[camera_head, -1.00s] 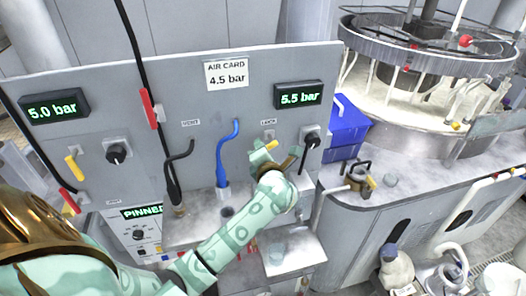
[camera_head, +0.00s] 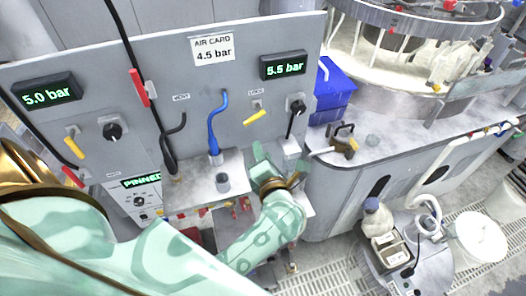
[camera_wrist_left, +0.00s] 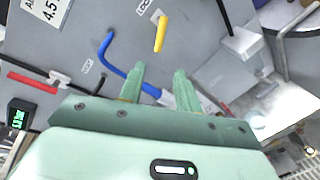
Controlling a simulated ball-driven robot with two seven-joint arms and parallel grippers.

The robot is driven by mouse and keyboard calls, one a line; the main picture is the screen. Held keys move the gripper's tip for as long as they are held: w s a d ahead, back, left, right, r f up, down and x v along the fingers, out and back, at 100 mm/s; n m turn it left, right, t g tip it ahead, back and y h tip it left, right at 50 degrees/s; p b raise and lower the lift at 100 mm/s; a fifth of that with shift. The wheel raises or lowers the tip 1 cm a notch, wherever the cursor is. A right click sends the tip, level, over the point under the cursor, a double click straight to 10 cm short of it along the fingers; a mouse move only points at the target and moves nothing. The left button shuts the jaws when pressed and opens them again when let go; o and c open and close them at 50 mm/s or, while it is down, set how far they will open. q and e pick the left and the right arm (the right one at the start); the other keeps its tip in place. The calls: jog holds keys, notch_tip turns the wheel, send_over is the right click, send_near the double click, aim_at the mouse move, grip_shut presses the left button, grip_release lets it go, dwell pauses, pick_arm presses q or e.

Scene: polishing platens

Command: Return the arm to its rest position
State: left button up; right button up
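My left arm comes in from the left in the head view. Its green gripper (camera_head: 279,163) is in front of the grey panel (camera_head: 180,85), below the yellow lock lever (camera_head: 255,117) and apart from it. In the left wrist view the two fingers of the left gripper (camera_wrist_left: 158,78) are spread with nothing between them. The yellow lever also shows there (camera_wrist_left: 160,34), beyond the fingertips. My right gripper is in neither view.
A blue hose (camera_head: 213,135) and a black hose (camera_head: 170,145) hang left of the gripper. A metal shelf (camera_head: 200,192) juts out below the panel. A blue bin (camera_head: 331,95) and the polishing machine (camera_head: 400,105) stand right. A round cart (camera_head: 425,255) with bottles is at lower right.

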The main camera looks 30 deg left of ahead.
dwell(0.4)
pick_arm(q)
jog(key=w+d+f+m+t+h+b, duration=0.35)
jog(key=d+f+m+t+h, duration=0.45)
jog(key=m, duration=1)
jog(key=s+d+f+m+g+h+b, duration=0.1)
jog(key=s+f+m+g+h, duration=0.15)
jog(key=f, duration=0.55)
jog(key=s+d+f+m+g+h+b, duration=0.15)
jog(key=f+m, duration=0.25)
jog(key=f, duration=0.4)
jog(key=s+d+f+m+g+h+b, duration=0.1)
jog(key=s+d+f+m+g+h, duration=0.2)
jog(key=f, duration=0.5)
jog(key=s+a+f+m+g+y+b, duration=0.1)
jog(key=s+a+f+m+g+b, duration=0.2)
jog(key=s+f, duration=0.8)
jog(key=s+a+f+m+g+y+b, duration=0.1)
jog(key=s+a+f+m+g+b, duration=0.2)
jog(key=s+f, duration=0.9)
jog(key=s+a+f+m+g+y+b, duration=0.1)
jog(key=s+a+f+m+g+b, duration=0.2)
jog(key=s+a+f+g+b, duration=0.2)
jog(key=s+a+f+b, duration=0.3)
jog(key=s+f+b, duration=0.1)
jog(key=s+f, duration=0.3)
jog(key=shift+a+g+y, duration=0.3)
jog(key=shift+g+y, duration=0.1)
